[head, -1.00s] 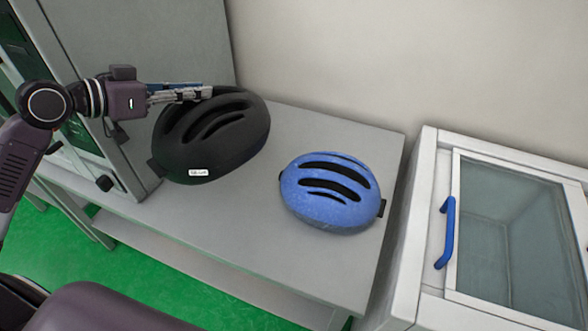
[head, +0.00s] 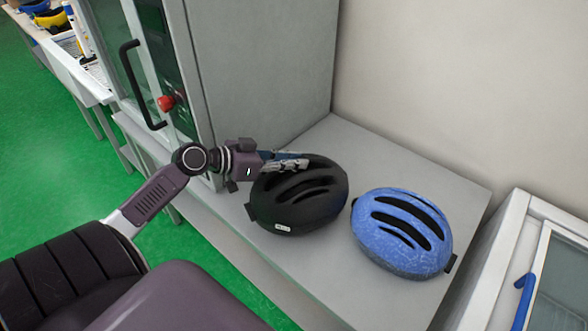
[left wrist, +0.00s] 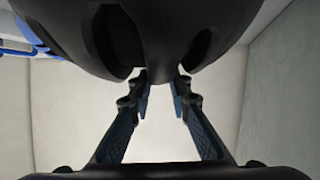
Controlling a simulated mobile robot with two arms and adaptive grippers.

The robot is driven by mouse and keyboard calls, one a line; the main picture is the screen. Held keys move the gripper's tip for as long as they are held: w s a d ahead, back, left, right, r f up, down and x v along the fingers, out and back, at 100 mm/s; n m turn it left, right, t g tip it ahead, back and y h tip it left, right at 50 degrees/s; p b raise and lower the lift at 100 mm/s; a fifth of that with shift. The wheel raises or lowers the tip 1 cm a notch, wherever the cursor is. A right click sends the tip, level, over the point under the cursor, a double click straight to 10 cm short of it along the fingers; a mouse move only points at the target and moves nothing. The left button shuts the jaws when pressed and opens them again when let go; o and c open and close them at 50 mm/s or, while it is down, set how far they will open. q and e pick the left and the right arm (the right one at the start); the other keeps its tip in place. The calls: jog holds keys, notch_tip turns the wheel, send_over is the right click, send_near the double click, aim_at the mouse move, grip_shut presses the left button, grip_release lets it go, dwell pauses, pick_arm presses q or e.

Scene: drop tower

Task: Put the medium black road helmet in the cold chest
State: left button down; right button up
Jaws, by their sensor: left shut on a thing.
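The black road helmet (head: 315,208), with a small white label low on its front, is on the grey bench beside the cabinet. My left gripper (head: 303,163) is shut on its upper back edge. In the left wrist view the black helmet (left wrist: 175,25) fills the top, and the fingers (left wrist: 160,88) reach up to it. I cannot tell whether the helmet is lifted off the bench. The cold chest (head: 495,265) is at the right edge, partly cut off, with a glass-panelled top and a blue handle (head: 524,297). My right gripper is not in view.
A blue helmet (head: 402,232) sits on the bench (head: 385,155) close to the right of the black one. A tall grey cabinet (head: 262,75) with a black handle and red button stands left. A pale wall is behind. Green floor is open at left.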

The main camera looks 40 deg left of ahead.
pick_arm(q)
jog(key=shift+f, duration=1.7)
jog(key=shift+f, duration=0.15)
jog(key=c, duration=1.8)
grip_release()
